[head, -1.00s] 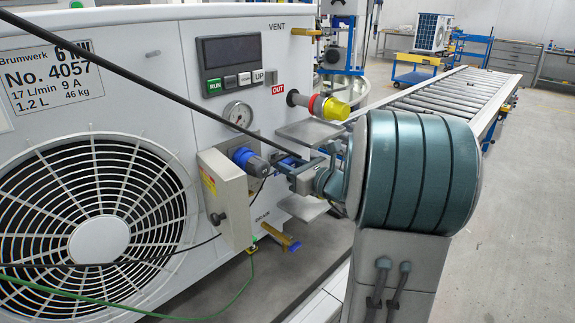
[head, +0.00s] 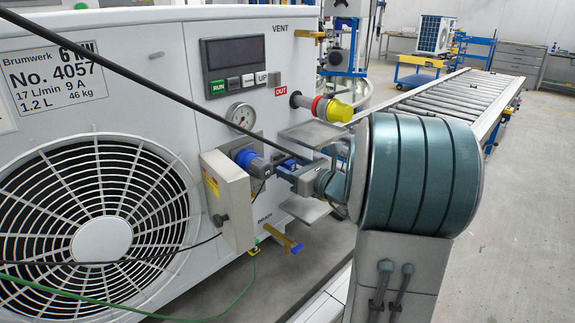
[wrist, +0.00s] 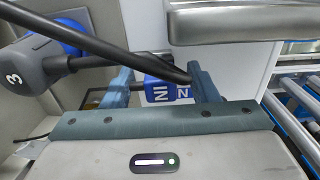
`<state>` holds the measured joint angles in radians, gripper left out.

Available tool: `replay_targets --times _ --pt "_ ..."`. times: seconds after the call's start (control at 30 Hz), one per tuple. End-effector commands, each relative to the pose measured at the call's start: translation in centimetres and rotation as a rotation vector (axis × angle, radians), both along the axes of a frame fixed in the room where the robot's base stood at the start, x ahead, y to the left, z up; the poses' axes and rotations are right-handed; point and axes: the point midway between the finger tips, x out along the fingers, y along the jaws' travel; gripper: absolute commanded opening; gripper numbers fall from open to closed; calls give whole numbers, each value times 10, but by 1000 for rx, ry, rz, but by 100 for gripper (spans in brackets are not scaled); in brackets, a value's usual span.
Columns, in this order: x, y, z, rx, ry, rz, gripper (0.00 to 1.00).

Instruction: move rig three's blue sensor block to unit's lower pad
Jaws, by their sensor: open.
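In the head view my gripper (head: 284,170) is at the unit's (head: 130,65) right side, by the blue coupling (head: 246,158); the block is mostly hidden there. A grey plug marked 3 (wrist: 28,66) is left of the fingers in the wrist view. The unit's lower pad (head: 304,209) is a bare grey plate below my gripper. The upper pad (head: 312,134) is above it.
A black cable (head: 130,74) crosses the unit and passes over the fingers. A beige box (head: 228,200) is left of my gripper. A yellow-capped port (head: 335,109) sticks out above. A roller conveyor (head: 445,100) runs behind; the floor at right is clear.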

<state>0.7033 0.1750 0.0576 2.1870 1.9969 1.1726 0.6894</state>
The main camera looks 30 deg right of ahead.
Motion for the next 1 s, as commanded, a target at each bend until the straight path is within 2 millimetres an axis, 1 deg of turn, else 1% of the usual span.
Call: replay_targets --times 0.17,0.4,0.5,0.6,0.77,1.0 --pt "-29 -12 1 0 1 -6 54" --pt "-82 -31 1 0 1 -5 54" --pt "-100 -37 1 0 0 -5 54" --pt "-113 -42 1 -1 0 -4 54" --pt "-124 -45 0 0 0 -2 54" --pt "-125 -45 0 0 0 -1 54"
